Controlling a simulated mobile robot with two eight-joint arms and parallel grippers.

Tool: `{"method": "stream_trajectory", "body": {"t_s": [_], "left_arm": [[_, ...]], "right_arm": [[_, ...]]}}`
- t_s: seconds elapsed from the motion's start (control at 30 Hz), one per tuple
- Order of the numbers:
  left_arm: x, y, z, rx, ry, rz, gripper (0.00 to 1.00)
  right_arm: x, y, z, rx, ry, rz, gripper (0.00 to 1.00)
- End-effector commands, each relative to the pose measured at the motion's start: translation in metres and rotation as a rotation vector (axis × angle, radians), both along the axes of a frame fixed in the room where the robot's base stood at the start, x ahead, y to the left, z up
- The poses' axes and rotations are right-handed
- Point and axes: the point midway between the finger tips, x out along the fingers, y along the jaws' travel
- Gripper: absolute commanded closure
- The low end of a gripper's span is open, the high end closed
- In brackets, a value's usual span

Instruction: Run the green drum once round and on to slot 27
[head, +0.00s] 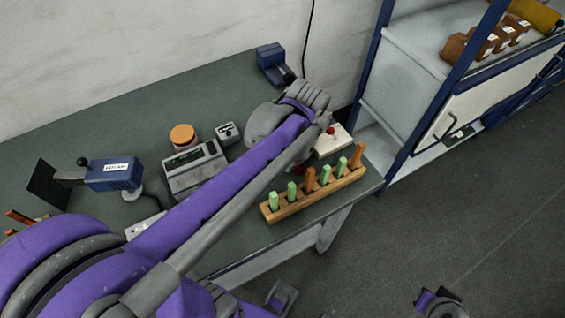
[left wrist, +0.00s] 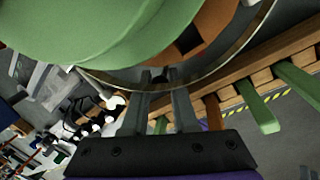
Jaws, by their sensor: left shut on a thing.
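A large green rounded body, which appears to be the green drum (left wrist: 90,35), fills the upper left of the left wrist view, very close. A curved thin rim (left wrist: 200,82) runs below it, with an orange-brown part (left wrist: 205,35) behind. My left gripper (left wrist: 160,80) has its fingers close together at this rim, shut on part of the drum; the exact contact is unclear. In the head view my purple left arm reaches over the table and hides the drum and fingertips. Slot numbers are not readable.
A wooden rack (head: 315,194) of green and orange pegs stands near the table's front right edge. A white box with a red knob (head: 332,138), a grey device (head: 195,170) and a blue device (head: 115,173) share the table. A blue shelf (head: 410,60) stands right.

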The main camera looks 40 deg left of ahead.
Motion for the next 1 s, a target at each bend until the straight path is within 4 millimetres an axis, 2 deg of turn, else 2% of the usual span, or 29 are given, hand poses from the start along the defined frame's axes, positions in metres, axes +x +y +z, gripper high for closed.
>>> {"method": "stream_trajectory", "body": {"t_s": [0.4, 0.43, 0.47, 0.8, 0.87, 1.0], "left_arm": [[0.001, 0.000, 0.000, -0.001, -0.001, -0.008, 1.00], [0.001, 0.000, 0.000, -0.001, -0.001, -0.008, 0.68], [0.001, 0.000, 0.000, -0.001, -0.001, -0.008, 0.62], [0.001, -0.001, 0.003, -0.001, -0.001, -0.007, 0.61], [0.001, -0.001, 0.007, -0.001, -0.001, -0.007, 0.61], [0.004, -0.005, 0.030, -0.001, -0.002, -0.007, 0.61]], "right_arm": [[0.000, 0.000, 0.000, 0.000, 0.000, 0.000, 0.61], [0.000, 0.000, 0.000, 0.000, 0.000, 0.000, 0.61], [0.000, 0.000, 0.000, 0.000, 0.000, 0.000, 0.61], [0.000, 0.000, 0.000, 0.000, 0.000, 0.000, 0.61], [0.000, 0.000, 0.001, 0.000, -0.001, 0.000, 0.61], [0.001, 0.000, 0.004, 0.000, -0.002, 0.000, 0.61]]}}
